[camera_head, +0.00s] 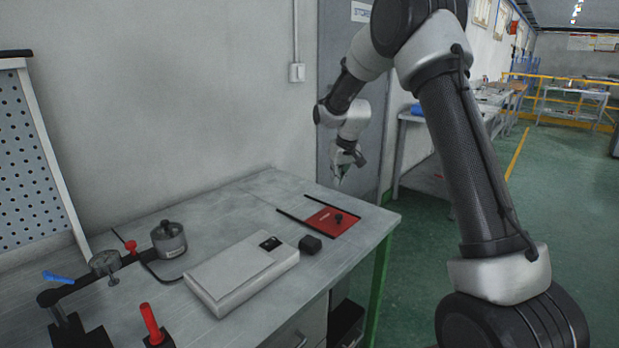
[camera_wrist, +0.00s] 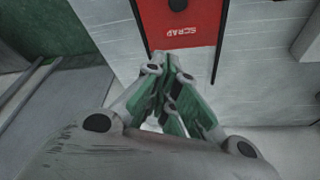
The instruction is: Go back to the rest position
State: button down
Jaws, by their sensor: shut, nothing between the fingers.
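My gripper (camera_head: 341,172) hangs above the back right part of the workbench in the head view, at the end of my bent arm. In the wrist view my gripper (camera_wrist: 168,62) shows its green-sided fingers closed together, with nothing between them. A red plate marked SCRAP (camera_wrist: 180,36) lies below and ahead of the fingertips; in the head view the red plate (camera_head: 322,222) lies near the right end of the bench. A small dark round piece (camera_head: 339,217) rests on the red plate and also shows in the wrist view (camera_wrist: 178,4).
Green floor (camera_head: 410,270) is open to the right.

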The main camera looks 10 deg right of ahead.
jog(key=s+f+g, duration=0.2)
jog(key=s+f, duration=0.1)
jog(key=s, duration=0.2)
jog(key=s+d+r, duration=0.2)
jog(key=s+r, duration=0.4)
jog(key=s, duration=0.7)
jog(key=s+d+r+m+t, duration=0.1)
jog(key=s+r, duration=0.5)
jog(key=s, duration=0.8)
jog(key=s+d+r+t, duration=0.1)
jog(key=s+d+r, duration=0.2)
jog(key=s, duration=1)
jog(key=shift+s+d+r+m+h, duration=0.3)
jog(key=shift+r+m, duration=0.1)
jog(key=shift+r, duration=1.35)
